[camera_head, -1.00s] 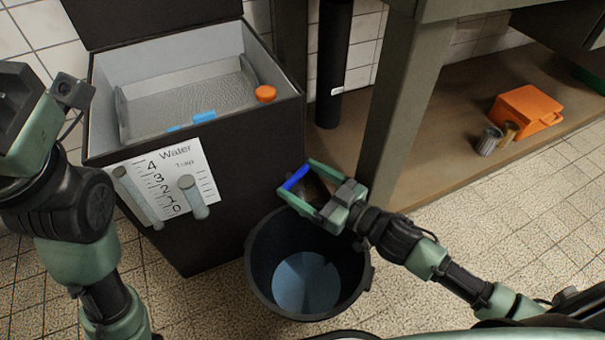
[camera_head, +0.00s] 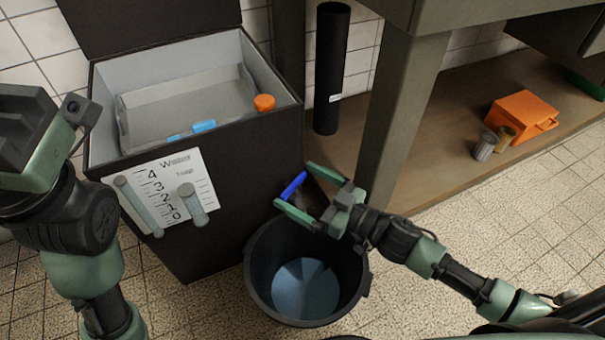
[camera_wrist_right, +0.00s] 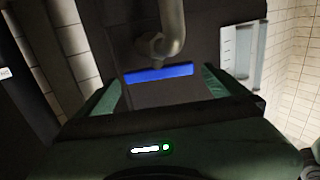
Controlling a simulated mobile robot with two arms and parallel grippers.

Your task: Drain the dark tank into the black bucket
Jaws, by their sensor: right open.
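The dark tank (camera_head: 235,190) stands at the left with its lid up.
An orange cap (camera_head: 264,103) and blue pieces (camera_head: 203,126) are at the tank's rim. A bench leg (camera_head: 400,115) and a black cylinder (camera_head: 329,70) stand behind my right gripper. An orange box (camera_head: 522,115) and small cans (camera_head: 486,146) are on the low shelf. Floor at right is clear.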

